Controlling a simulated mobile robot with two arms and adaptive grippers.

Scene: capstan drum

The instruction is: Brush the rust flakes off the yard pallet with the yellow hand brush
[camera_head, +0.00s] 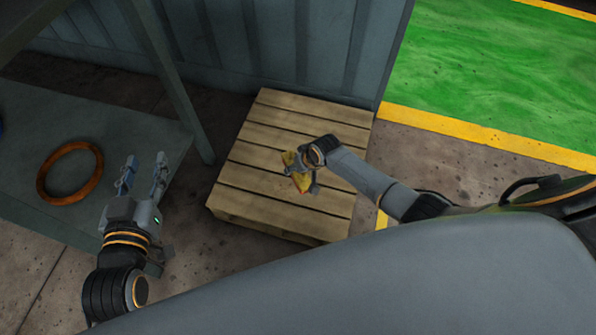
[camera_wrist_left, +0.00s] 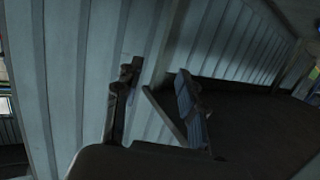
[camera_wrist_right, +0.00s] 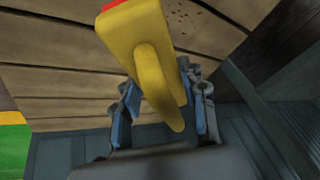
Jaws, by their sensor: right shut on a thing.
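The wooden yard pallet (camera_head: 270,135) lies on the floor; its slats also show in the right wrist view (camera_wrist_right: 50,60). My right gripper (camera_head: 301,172) is over the pallet, shut on the yellow hand brush (camera_head: 302,182). In the right wrist view the yellow brush (camera_wrist_right: 150,70) sits between the fingers, with a red part at the top edge. Small brown rust flakes (camera_wrist_right: 181,21) lie on a slat beyond the brush. I cannot tell whether the brush touches the pallet. My left gripper (camera_head: 144,178) is open and empty, left of the pallet.
A grey table (camera_head: 100,125) with an orange-brown ring (camera_head: 70,172) on it stands at the left. A grey corrugated wall (camera_head: 280,45) rises behind the pallet. Green floor (camera_head: 500,70) with yellow lines lies at the right.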

